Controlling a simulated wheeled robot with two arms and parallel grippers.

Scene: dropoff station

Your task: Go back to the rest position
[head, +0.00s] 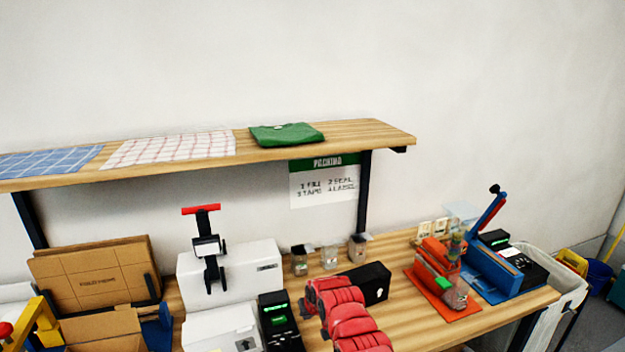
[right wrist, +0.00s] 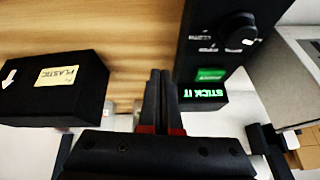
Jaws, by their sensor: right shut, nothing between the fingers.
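My right arm, with red rounded links, reaches in from the bottom middle of the head view over the table (head: 405,318). Its gripper shows in the right wrist view (right wrist: 160,100), with its two dark fingers together and nothing between them. In the head view the fingers are hidden by the arm. The gripper is between a black box labelled "plastic" (right wrist: 52,88) and a black device with a lit green "STICK IT" display (right wrist: 203,97).
The black box (head: 372,282) and black device (head: 278,322) flank my arm. A white machine (head: 228,270) stands left, near cardboard boxes (head: 95,275). A blue sealer (head: 490,262) and orange tray (head: 440,302) are right. Above runs a shelf (head: 360,133) with folded cloths.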

